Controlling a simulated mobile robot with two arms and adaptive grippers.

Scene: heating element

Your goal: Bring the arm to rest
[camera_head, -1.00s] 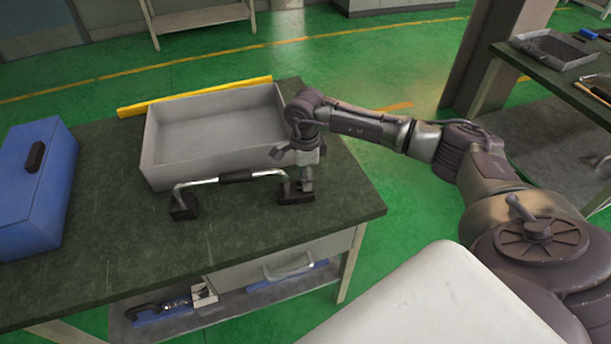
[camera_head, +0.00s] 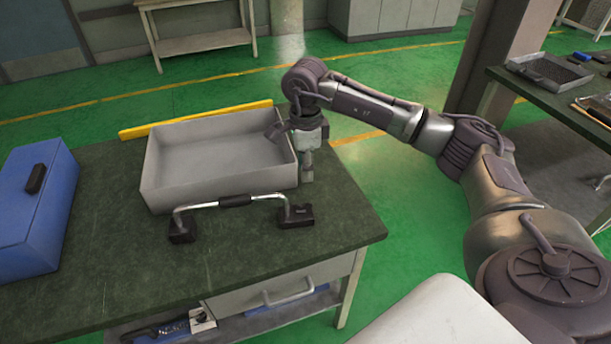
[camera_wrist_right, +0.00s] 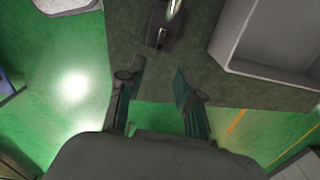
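My right gripper (camera_head: 306,165) is just right of the grey tray in the head view, above the right part of the dark green-grey workbench (camera_head: 230,270). In the right wrist view my right gripper (camera_wrist_right: 154,82) shows two fingers spread apart with nothing between them. The heating element (camera_head: 236,201), a silver bent bar with a black middle and two black end blocks, lies on the bench in front of the tray. One black end block (camera_wrist_right: 157,36) also shows in the wrist view, beyond the fingertips and apart from them. My left gripper is in neither view.
The grey tray (camera_head: 148,172) is empty. A blue case (camera_head: 35,210) stands at the bench's left, and a yellow bar (camera_head: 195,119) lies along the back edge. A drawer (camera_head: 285,285) is under the front. Another bench (camera_head: 500,78) stands at the right.

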